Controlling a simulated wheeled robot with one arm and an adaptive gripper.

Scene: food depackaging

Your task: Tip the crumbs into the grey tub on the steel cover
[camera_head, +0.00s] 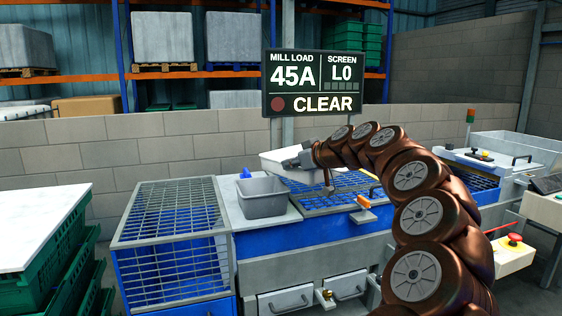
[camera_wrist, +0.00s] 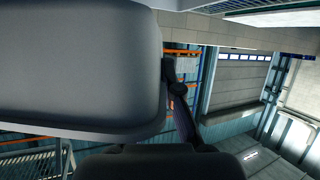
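The grey tub (camera_head: 262,204) stands upright and open on the pale steel cover (camera_head: 236,214), left of the blue grid. I cannot see crumbs in it. My gripper (camera_head: 291,162) is just above and right of the tub, pointing left. A white tray (camera_head: 272,159) shows directly behind my gripper; I cannot tell whether it is held or standing there. In the wrist view a large smooth dark-grey shape (camera_wrist: 80,60) fills the upper left, very close to the camera. A thin black finger part (camera_wrist: 182,112) shows beside it. The fingertips are hidden, and no crumbs are visible.
A blue item (camera_head: 244,173) lies behind the tub. Green crates (camera_head: 60,255) stand far left.

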